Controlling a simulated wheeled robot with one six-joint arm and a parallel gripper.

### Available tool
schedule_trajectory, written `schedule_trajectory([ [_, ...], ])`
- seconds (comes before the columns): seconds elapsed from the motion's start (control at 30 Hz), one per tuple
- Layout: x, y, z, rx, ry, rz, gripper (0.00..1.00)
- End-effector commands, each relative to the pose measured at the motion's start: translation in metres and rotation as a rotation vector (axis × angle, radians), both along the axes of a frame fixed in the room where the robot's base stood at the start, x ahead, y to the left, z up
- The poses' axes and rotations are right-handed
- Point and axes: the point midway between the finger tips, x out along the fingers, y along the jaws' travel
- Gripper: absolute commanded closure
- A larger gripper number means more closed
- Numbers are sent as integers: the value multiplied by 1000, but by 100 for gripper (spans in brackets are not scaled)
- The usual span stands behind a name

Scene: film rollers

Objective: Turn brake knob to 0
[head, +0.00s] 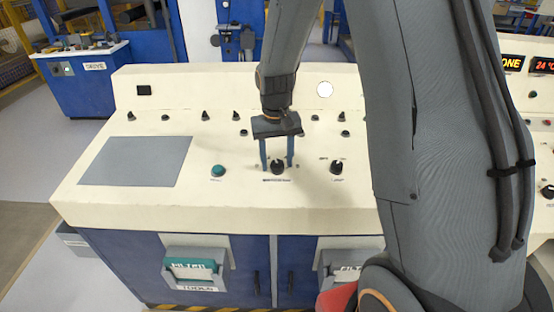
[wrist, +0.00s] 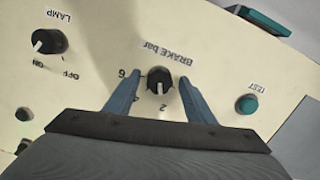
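The black brake knob (wrist: 160,80) is on the cream panel under the printed words BRAKE bar, which appear upside down in the wrist view. Its white mark points toward the bottom of that view, near the printed 2. The figures 6 and 4 also show on its scale; a 0 cannot be made out. In the head view the knob (head: 277,167) is below my arm. My gripper (wrist: 160,76) is open, its two blue fingers on either side of the knob with gaps visible. In the head view my gripper (head: 277,160) points down at the panel.
The green TEST button (wrist: 247,104) is beside one finger. The LAMP knob (wrist: 48,42) is on the other side. Several small switches (head: 205,115) line the panel behind. A flat grey plate (head: 137,161) lies at left. My arm hides the panel's right part.

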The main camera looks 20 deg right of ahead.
Motion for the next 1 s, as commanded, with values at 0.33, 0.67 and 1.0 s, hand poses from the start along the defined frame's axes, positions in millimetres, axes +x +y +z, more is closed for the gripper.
schedule_trajectory([
  [0.33, 0, 0, 0, 0, 0, 1, 90],
  [0.67, 0, 0, 1, -9, 3, 96, 90],
  [1.0, 0, 0, 1, -35, 12, 372, 90],
])
